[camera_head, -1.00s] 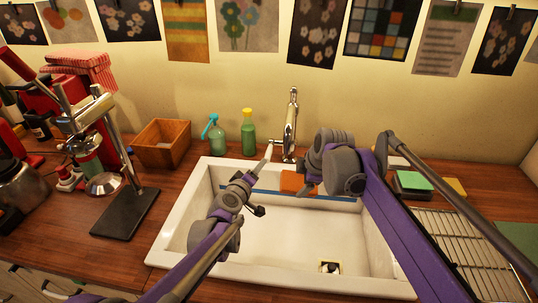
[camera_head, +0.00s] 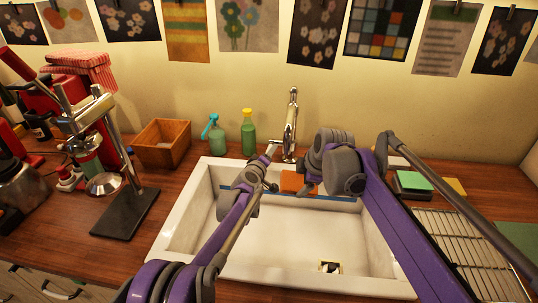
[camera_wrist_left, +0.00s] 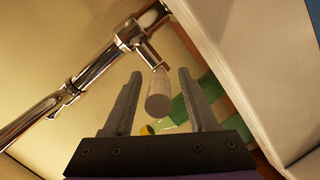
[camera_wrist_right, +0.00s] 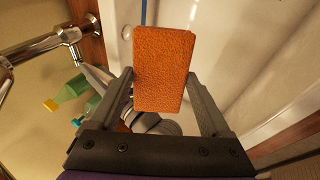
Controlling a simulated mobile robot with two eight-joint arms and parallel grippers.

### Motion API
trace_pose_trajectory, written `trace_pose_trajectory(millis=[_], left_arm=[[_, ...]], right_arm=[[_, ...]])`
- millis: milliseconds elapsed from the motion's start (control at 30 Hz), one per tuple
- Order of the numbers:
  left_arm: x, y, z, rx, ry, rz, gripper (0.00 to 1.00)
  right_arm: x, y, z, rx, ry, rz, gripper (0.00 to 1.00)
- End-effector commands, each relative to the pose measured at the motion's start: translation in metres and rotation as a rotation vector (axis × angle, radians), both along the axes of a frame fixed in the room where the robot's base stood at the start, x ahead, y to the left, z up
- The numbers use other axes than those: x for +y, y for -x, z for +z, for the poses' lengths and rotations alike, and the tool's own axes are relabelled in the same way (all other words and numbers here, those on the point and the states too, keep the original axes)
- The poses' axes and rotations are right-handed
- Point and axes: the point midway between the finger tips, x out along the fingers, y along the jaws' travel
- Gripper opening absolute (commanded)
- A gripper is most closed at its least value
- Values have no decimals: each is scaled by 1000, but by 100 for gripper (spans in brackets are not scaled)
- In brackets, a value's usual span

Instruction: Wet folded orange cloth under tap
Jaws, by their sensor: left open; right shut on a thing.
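The folded orange cloth (camera_head: 291,181) is a flat rectangular block over the back of the sink. My right gripper (camera_wrist_right: 160,76) is shut on it, a finger at each side, as the right wrist view shows. The chrome tap (camera_head: 290,127) stands upright behind the sink, and no water stream shows. My left gripper (camera_head: 272,150) is at the tap's left side. In the left wrist view its fingers are open, with a grey cylindrical end of the tap (camera_wrist_left: 158,98) appearing between them. I cannot tell whether they touch it. The right fingertips are mostly hidden in the head view.
The white sink (camera_head: 170,235) lies below both arms. A green bottle (camera_head: 248,135), a spray bottle (camera_head: 215,135) and a wooden box (camera_head: 162,143) stand left of the tap. Sponges (camera_head: 412,182) and a wire rack (camera_head: 470,250) are at right. A lever press (camera_head: 125,215) stands at left.

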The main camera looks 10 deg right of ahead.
Motion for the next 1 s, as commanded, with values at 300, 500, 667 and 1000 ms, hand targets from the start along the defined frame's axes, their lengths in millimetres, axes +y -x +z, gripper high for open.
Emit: trace_pose_trajectory(millis=[300, 500, 667, 1000], left_arm=[[-1, -1, 0, 0, 0, 0, 51], [-1, -1, 0, 0, 0, 0, 15], [-1, -1, 0, 0, 0, 0, 0], [0, -1, 0, 0, 1, 0, 0]], right_arm=[[0, 0, 0, 0, 0, 0, 37], [0, 0, 0, 0, 0, 0, 37], [0, 0, 0, 0, 0, 0, 37], [0, 0, 0, 0, 0, 0, 37]])
